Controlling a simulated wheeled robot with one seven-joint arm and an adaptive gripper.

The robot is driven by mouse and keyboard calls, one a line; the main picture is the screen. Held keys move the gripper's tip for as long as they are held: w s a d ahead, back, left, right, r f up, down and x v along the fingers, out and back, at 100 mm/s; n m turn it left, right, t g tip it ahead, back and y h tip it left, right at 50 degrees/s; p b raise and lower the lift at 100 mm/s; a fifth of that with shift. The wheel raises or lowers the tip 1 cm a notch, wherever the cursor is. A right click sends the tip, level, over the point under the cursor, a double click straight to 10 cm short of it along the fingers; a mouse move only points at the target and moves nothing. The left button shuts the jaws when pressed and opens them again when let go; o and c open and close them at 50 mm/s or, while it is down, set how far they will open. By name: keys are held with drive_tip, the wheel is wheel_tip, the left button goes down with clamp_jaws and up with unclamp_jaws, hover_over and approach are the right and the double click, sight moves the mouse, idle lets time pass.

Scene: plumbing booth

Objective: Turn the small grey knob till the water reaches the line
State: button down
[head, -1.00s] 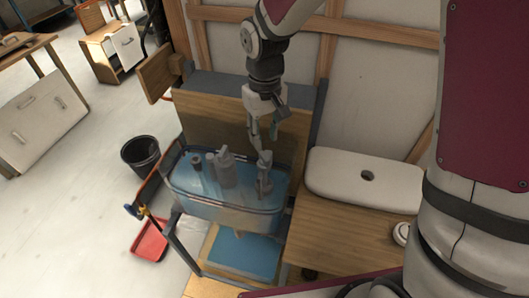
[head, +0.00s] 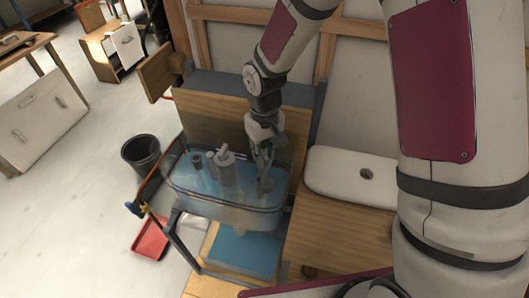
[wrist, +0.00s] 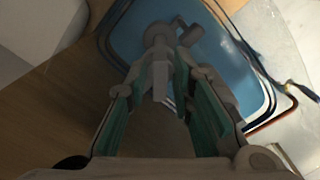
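A clear tank (head: 225,200) holds blue water; I cannot make out the line on it. A tall grey fitting (head: 226,170) stands in its middle. A slimmer grey valve (head: 265,187) stands at its right end, partly hidden by my gripper (head: 264,160). In the wrist view, the grey valve (wrist: 158,35) with a pale block (wrist: 160,75) lies ahead of and between my fingers. My gripper (wrist: 162,85) also shows there, its green-padded fingers apart. I cannot tell whether they touch the valve, or which part is the small knob.
A white lid (head: 345,180) with a hole lies on the wooden bench (head: 335,235) right of the tank. A wooden board stands behind the tank. A black bucket (head: 141,153) and a red tray (head: 150,238) are on the floor at left. A yellow-and-blue tap (head: 138,209) is at the tank's left.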

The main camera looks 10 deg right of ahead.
sight(265, 154)
drive_tip(key=shift+n, duration=0.3)
drive_tip(key=n, duration=0.4)
drive_tip(key=shift+w, duration=0.1)
drive_tip(key=shift+n, duration=1.9)
drive_tip(key=shift+w, duration=0.1)
drive_tip(key=c, duration=1.7)
unclamp_jaws()
drive_tip(key=shift+o, duration=0.2)
drive_tip(key=shift+r, duration=0.1)
wheel_tip(265, 154, up, 12)
